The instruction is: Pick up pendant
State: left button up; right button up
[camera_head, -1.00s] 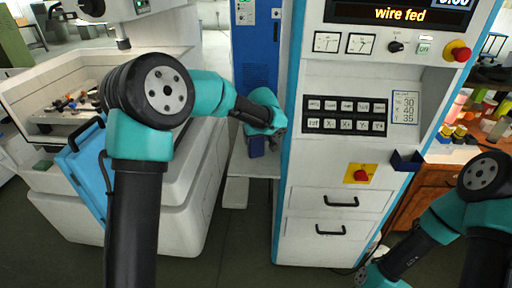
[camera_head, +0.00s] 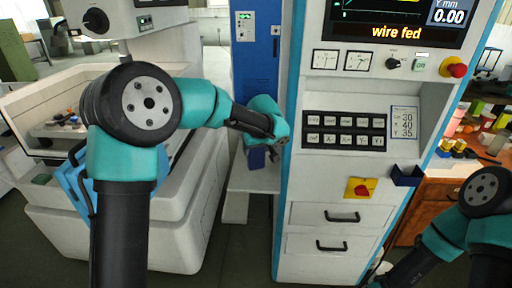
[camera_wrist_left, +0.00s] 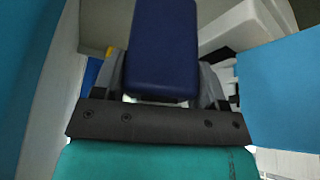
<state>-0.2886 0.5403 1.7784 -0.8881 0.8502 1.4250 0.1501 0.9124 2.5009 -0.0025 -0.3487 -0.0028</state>
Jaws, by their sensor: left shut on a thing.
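The pendant looks like a dark blue, rounded box (camera_head: 257,159), seen in the gap between the white machine and the tall control cabinet. My left gripper (camera_head: 262,148) is at it, mostly hidden behind my own wrist in the head view. In the left wrist view the pendant (camera_wrist_left: 162,45) stands out between the two grey fingers of my left gripper (camera_wrist_left: 163,85), which is shut on it. Its lower end is hidden by the dark gripper bar. My right arm is at the lower right of the head view; its gripper is outside the frame.
The control cabinet (camera_head: 325,178) stands close right of my left gripper, with buttons, a red knob and drawers. A blue door (camera_head: 257,70) is behind. The white machine (camera_head: 190,225) stands at left. A wooden cabinet (camera_head: 436,200) with bottles is at right.

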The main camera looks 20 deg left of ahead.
pick_arm(q)
jog(key=s+d+r, duration=0.1)
jog(key=s+d, duration=0.2)
jog(key=s, duration=1)
jog(key=shift+d, duration=0.3)
